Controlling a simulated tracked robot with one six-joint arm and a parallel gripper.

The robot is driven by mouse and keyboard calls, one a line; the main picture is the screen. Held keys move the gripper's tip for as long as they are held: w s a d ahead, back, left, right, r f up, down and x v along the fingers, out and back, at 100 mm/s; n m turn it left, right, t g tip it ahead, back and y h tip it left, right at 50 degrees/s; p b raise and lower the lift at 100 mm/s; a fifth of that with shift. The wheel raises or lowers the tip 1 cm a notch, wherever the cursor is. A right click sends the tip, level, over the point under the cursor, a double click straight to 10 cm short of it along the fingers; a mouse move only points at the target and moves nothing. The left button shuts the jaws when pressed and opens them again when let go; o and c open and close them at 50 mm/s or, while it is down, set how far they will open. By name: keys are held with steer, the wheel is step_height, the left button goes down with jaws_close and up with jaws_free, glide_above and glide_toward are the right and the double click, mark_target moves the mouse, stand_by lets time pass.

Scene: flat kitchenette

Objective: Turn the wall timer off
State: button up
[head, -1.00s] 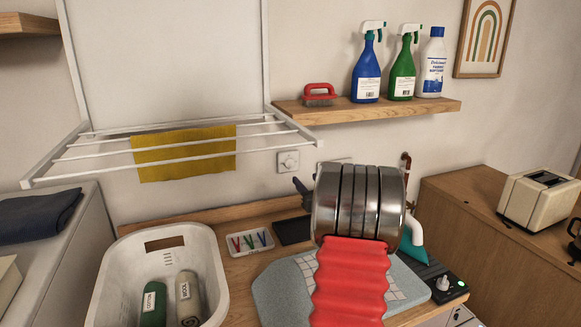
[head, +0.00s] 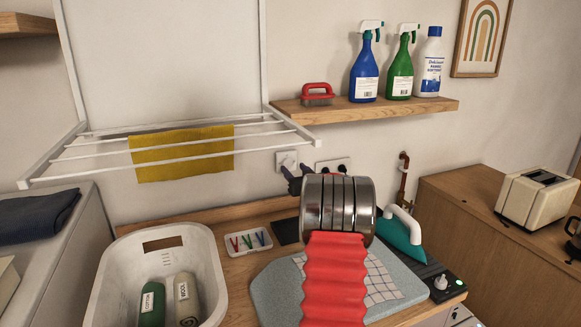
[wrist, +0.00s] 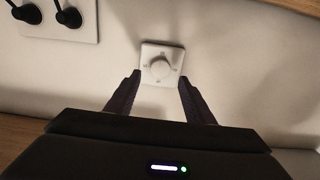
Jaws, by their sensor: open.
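The wall timer is a white square plate with a round white knob, on the wall under the drying rack. In the wrist view the timer (wrist: 162,62) sits centred just beyond my fingertips, and its small marks are too blurred to read. In the head view the timer (head: 286,158) is partly hidden by my gripper (head: 290,180). My gripper (wrist: 159,78) is open and empty, its two dark fingers on either side of the plate's lower part. I cannot tell whether they touch it.
A white socket plate (head: 332,164) with black plugs is beside the timer. The drying rack (head: 283,121) with a yellow cloth (head: 182,153) hangs above left. A wooden shelf (head: 365,110) juts out above right.

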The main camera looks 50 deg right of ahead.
mark_target(288, 163)
steer(key=shift+x, duration=2.25)
steer(key=shift+c, duration=0.3)
steer(key=c, duration=1)
